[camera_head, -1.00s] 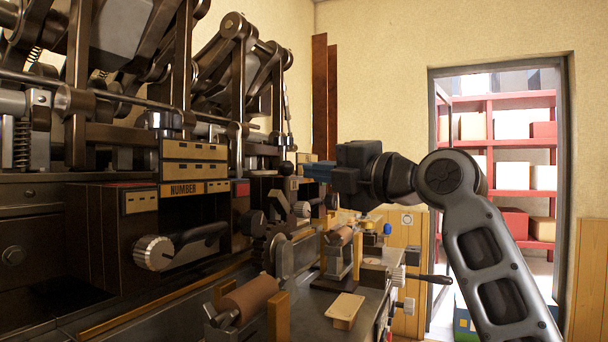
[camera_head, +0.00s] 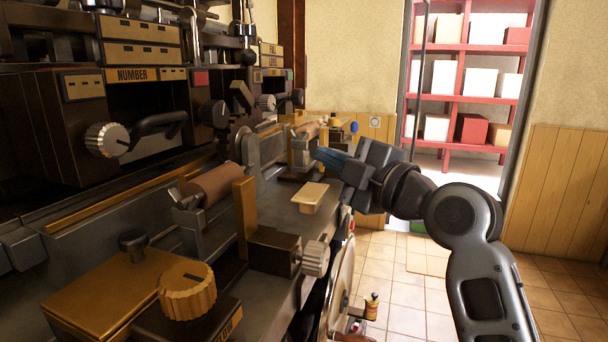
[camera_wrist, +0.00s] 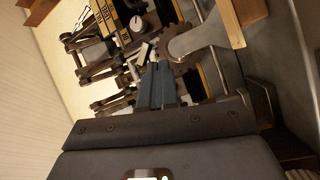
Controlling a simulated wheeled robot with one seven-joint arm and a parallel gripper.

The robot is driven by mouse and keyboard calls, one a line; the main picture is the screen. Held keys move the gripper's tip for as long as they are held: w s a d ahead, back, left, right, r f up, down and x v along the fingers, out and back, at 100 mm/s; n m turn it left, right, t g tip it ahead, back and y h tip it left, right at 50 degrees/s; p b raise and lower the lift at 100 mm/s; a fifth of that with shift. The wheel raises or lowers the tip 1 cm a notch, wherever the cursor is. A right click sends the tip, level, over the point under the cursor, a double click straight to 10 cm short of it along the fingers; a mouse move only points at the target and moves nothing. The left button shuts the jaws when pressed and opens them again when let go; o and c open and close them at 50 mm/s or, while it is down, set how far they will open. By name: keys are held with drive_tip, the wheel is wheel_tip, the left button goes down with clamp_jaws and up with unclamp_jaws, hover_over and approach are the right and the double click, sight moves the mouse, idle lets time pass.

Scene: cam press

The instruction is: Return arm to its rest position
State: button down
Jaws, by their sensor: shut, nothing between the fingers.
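My gripper (camera_head: 328,158) is at the centre right of the head view, at the end of my grey arm, which reaches in from the lower right. Its blue fingers point left toward the press and are closed together with nothing between them. In the wrist view the fingers (camera_wrist: 157,86) show side by side, pointing up the picture, with the tilted press mechanism beyond them. The press (camera_head: 110,90) fills the left of the head view, with a panel marked NUMBER and a black lever handle (camera_head: 160,125). Whether the fingers touch anything cannot be told, but they appear apart from the press.
The press bed holds a brown roller (camera_head: 215,184), a gold knob (camera_head: 187,290) and a small tan block (camera_head: 310,196) near the gripper. A doorway with red shelves (camera_head: 480,98) is at the back right. The tiled floor (camera_head: 400,300) right of the bed looks mostly clear.

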drive_tip(key=s+d+f+m+t+h+p, duration=0.1)
drive_tip(key=s+d+f+m+h, duration=0.5)
drive_tip(key=s+f, duration=0.5)
drive_tip(key=s+d+f+m+t+h+p, duration=0.15)
drive_tip(key=s+d+f+m, duration=0.25)
drive_tip(key=s+f+m, duration=0.7)
drive_tip(key=s+d+f+m+g+h, duration=0.1)
drive_tip(key=s+d+f+h, duration=0.15)
drive_tip(key=s, duration=0.45)
drive_tip(key=s+d+f+m+h, duration=0.1)
drive_tip(key=s+d+f, duration=0.15)
drive_tip(key=s, duration=0.35)
drive_tip(key=s+d+r+m, duration=0.1)
drive_tip(key=s+r, duration=0.1)
drive_tip(key=s, duration=0.6)
drive_tip(key=s+d+r+m+g+h+p, duration=0.1)
drive_tip(key=s+r+m, duration=0.1)
drive_tip(key=s, duration=0.5)
drive_tip(key=shift+s+d+r, duration=0.15)
drive_tip(key=shift+s+r, duration=0.25)
drive_tip(key=shift+r, duration=0.05)
